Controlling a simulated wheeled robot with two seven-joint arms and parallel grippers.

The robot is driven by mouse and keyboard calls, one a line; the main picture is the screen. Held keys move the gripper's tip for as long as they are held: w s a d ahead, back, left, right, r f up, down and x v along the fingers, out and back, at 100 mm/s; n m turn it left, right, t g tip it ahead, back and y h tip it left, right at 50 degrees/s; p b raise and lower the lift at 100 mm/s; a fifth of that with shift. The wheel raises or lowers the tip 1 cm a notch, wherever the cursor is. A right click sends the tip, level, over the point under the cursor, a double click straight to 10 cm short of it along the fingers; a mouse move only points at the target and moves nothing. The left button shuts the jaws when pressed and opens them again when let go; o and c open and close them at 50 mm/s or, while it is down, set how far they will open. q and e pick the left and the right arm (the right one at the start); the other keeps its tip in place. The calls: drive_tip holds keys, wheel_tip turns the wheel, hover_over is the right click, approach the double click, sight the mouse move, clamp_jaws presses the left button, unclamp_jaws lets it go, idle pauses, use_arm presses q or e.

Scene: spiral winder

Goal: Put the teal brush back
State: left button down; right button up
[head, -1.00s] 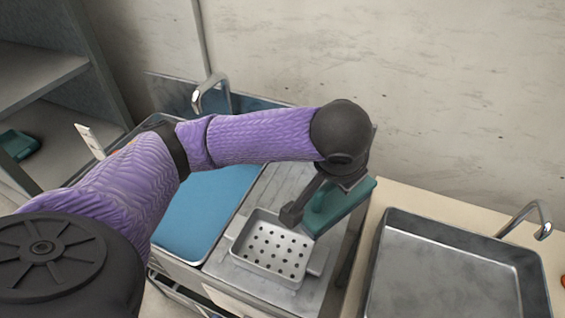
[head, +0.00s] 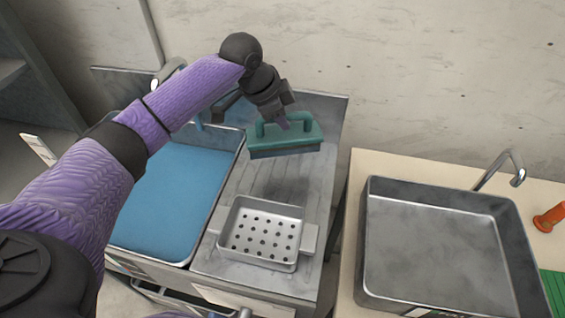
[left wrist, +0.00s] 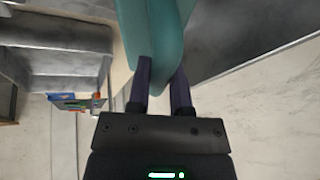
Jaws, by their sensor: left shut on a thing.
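The teal brush (head: 285,143) hangs in the air above the steel drainboard, level, with its handle up and bristle side down. My left gripper (head: 282,122) is shut on the brush's handle. In the left wrist view the teal brush (left wrist: 155,35) lies between the two dark fingers of my left gripper (left wrist: 162,88). A perforated steel tray (head: 243,254) rests on the drainboard in front of and below the brush, apart from it. My right gripper does not show.
A blue-filled basin (head: 180,195) lies left of the drainboard (head: 318,190). An empty steel sink (head: 440,245) stands at right in a pale counter (head: 390,172), with a tap (head: 515,165) and an orange object (head: 550,218) beside it. The drainboard behind the tray is clear.

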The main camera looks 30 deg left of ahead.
sight(282, 144)
use_arm(q)
wheel_tip(282, 144, down, 8)
drive_tip(key=shift+b, duration=1.05)
drive_tip(key=shift+r, duration=0.1)
drive_tip(key=c, duration=0.5)
unclamp_jaws()
drive_tip(key=shift+c, duration=0.2)
drive_tip(key=p+v, duration=0.4)
drive_tip(key=v, duration=0.7)
drive_tip(key=shift+r, duration=0.2)
drive_tip(key=shift+s+a+r, duration=0.1)
drive_tip(key=shift+s+r, duration=0.1)
drive_tip(key=shift+r, duration=0.05)
